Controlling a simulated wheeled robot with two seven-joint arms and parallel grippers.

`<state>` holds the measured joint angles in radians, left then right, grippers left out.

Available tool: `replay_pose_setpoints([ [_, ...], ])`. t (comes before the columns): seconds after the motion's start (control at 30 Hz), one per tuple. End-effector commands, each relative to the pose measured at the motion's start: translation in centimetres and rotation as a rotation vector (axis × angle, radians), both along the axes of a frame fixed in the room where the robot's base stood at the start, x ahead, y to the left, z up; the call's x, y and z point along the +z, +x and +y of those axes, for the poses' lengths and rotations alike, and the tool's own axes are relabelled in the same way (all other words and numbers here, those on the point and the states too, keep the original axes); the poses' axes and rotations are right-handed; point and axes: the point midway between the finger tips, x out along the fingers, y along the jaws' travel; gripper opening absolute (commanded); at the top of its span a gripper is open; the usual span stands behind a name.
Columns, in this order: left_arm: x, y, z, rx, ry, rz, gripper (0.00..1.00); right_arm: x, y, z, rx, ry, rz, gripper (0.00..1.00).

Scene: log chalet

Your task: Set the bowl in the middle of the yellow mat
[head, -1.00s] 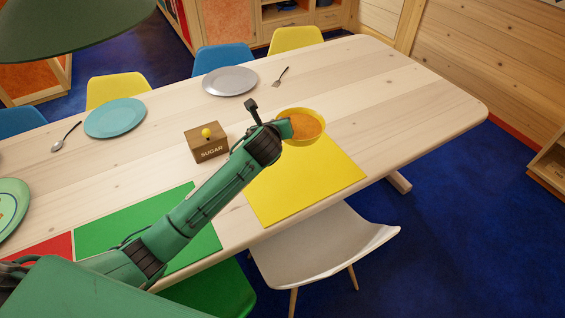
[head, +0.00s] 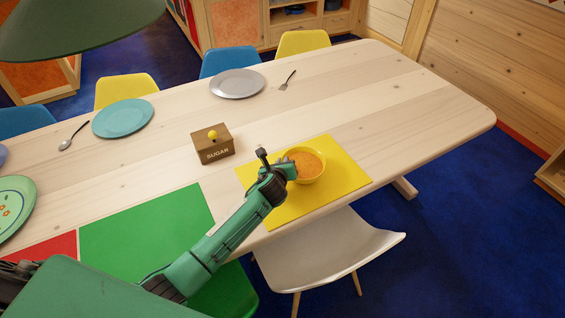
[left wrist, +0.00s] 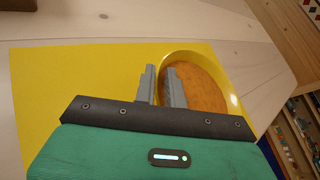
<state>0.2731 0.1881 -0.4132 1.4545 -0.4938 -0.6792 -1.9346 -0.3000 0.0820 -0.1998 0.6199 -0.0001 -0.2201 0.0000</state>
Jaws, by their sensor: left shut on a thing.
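The yellow bowl (head: 309,174) with orange contents is over the yellow mat (head: 340,159), near the mat's middle in the head view. My left gripper (head: 290,168) is shut on the bowl's left rim. In the left wrist view the two grey fingers (left wrist: 161,86) straddle the near rim of the bowl (left wrist: 232,91), and the yellow mat (left wrist: 60,80) spreads to the left. I cannot tell whether the bowl touches the mat. My right gripper is not in view.
A brown sugar box (head: 213,147) with a yellow knob stands left of the mat. A green mat (head: 140,230) lies further left. A grey plate (head: 237,84), a fork (head: 287,80) and a turquoise plate (head: 123,118) are along the far side. A white chair (head: 330,245) stands at the near edge.

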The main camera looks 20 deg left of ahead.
Motion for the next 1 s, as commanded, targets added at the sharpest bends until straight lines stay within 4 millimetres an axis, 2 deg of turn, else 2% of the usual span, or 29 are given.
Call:
replay_pose_setpoints([
  [0.27, -0.1, 0.1, 0.0, -0.001, 0.0, -0.003, 0.0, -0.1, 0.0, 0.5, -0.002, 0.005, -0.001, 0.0],
  [0.3, -0.2, 0.0, 0.0, 0.0, 0.001, 0.0, 0.16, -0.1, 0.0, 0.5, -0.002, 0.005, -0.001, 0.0],
  [0.4, -0.1, 0.0, 0.0, 0.0, 0.0, 0.0, 0.34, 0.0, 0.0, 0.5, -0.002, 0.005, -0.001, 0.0],
  [0.77, 0.2, -0.1, 0.0, 0.0, -0.001, 0.0, 0.34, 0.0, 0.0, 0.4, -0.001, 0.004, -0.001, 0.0],
  [1.0, 1.3, -2.8, -0.3, -0.002, 0.0, -0.002, 0.34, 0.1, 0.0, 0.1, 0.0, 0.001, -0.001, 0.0],
])
